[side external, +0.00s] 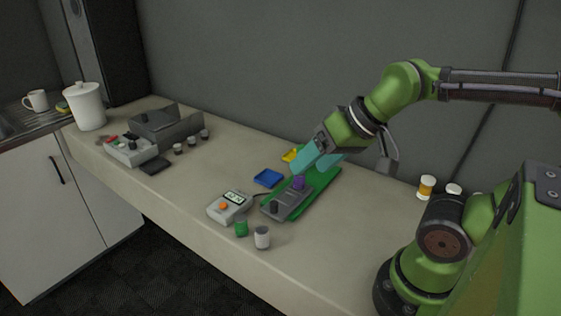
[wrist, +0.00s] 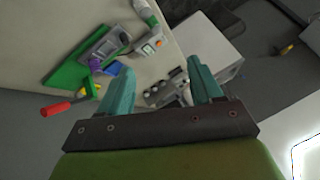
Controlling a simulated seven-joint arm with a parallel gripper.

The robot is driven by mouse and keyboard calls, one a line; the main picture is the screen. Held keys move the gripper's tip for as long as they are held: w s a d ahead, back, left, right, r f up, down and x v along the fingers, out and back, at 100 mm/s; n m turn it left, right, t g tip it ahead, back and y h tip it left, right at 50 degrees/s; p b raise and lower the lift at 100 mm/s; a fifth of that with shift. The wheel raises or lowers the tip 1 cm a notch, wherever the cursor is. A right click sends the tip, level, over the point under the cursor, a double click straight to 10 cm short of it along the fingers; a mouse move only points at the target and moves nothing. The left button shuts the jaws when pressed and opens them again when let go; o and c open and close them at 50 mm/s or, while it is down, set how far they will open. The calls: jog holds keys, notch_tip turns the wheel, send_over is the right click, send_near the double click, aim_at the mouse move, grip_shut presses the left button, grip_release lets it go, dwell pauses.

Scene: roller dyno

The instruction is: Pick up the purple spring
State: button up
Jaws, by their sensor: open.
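The purple spring (side external: 299,182) stands on the grey roller device (side external: 290,203), toward its far end in the side external view. In the wrist view the purple spring (wrist: 96,64) shows at the left, beside the grey device (wrist: 103,46). My gripper (side external: 318,166) has teal fingers and is above and behind the spring in the side external view. In the wrist view my gripper (wrist: 160,80) has its fingers wide apart with nothing between them. The spring lies outside the fingers, to the left of the left one.
The device rests on a green mat (side external: 325,190). A blue tray (side external: 268,178), a yellow item (side external: 290,156), a meter with an orange button (side external: 230,207), a green jar (side external: 242,229) and a white-grey jar (side external: 262,238) are near. The counter (side external: 195,195) left of the meter is clear.

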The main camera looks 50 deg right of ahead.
jog(key=n+g+h, duration=0.2)
jog(key=g, duration=0.4)
send_over(299, 184)
notch_tip(299, 184, down, 4)
jog(key=d+n+g, duration=0.1)
jog(key=n, duration=0.1)
jog(key=f, duration=1)
jog(key=w+f, duration=0.1)
jog(key=f, duration=0.4)
jog(key=shift+d+f, duration=0.2)
jog(key=shift+f, duration=0.15)
